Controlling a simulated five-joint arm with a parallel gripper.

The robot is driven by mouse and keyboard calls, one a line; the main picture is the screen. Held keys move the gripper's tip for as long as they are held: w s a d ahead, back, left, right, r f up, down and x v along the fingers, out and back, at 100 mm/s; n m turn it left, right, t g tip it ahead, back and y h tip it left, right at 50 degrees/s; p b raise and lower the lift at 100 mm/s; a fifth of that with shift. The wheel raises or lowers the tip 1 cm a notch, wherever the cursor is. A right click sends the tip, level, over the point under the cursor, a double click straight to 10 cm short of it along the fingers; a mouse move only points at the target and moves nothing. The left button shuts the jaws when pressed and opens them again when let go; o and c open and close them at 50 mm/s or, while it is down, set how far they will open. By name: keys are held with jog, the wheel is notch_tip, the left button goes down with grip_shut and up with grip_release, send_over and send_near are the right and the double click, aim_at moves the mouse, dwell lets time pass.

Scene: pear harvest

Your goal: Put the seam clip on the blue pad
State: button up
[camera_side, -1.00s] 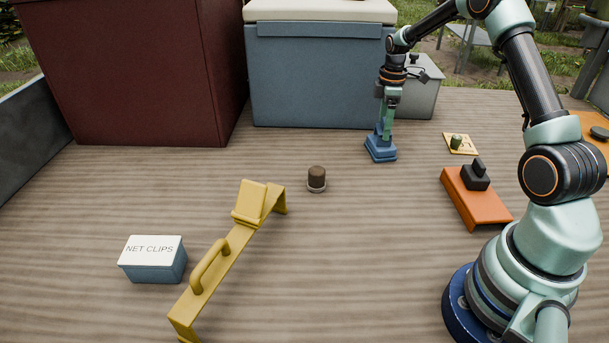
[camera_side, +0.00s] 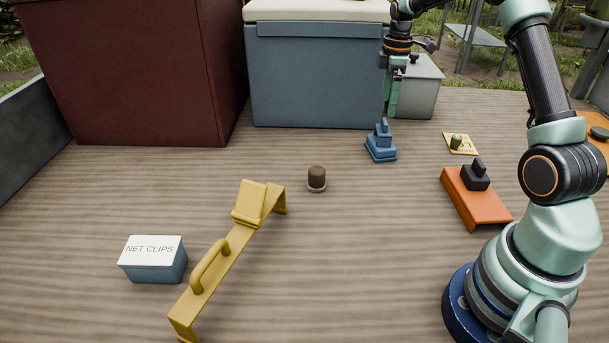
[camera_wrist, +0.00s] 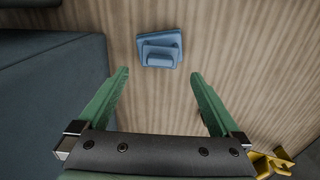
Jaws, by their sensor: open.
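The blue pad (camera_side: 383,156) lies on the wooden table in front of the pale-lidded blue box; it also shows in the wrist view (camera_wrist: 149,38). A blue clip with an upright fin (camera_side: 382,133) rests upright on the pad. In the wrist view the clip (camera_wrist: 160,54) sits slightly turned relative to the pad, within or close to its edges. My gripper (camera_side: 393,113) is above and just behind the clip, apart from it. In the wrist view my gripper's green fingers (camera_wrist: 160,74) are spread with nothing between them.
An orange stand (camera_side: 482,208) holds a black clip-like piece (camera_side: 475,176). A small yellow card (camera_side: 460,144) lies behind it. A brown-topped knob (camera_side: 317,179), a yellow handled bracket (camera_side: 235,240) and a net clips box (camera_side: 153,262) stand left. Large boxes bound the back.

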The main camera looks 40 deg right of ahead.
aim_at(385, 121)
jog(key=s+a+r+m+t, duration=0.1)
jog(key=s+a+r+m, duration=0.15)
jog(key=a+r, duration=0.45)
jog(key=s+a+r+m+t, duration=0.2)
jog(key=s+a+r, duration=0.1)
jog(key=a+r, duration=0.4)
jog(key=s+a+f+m+t, duration=0.2)
jog(key=s+a+f+m, duration=0.1)
jog(key=s+a, duration=0.7)
jog(key=shift+a+m+t, duration=0.3)
jog(key=shift+a+m, duration=0.25)
jog(key=shift+m, duration=0.2)
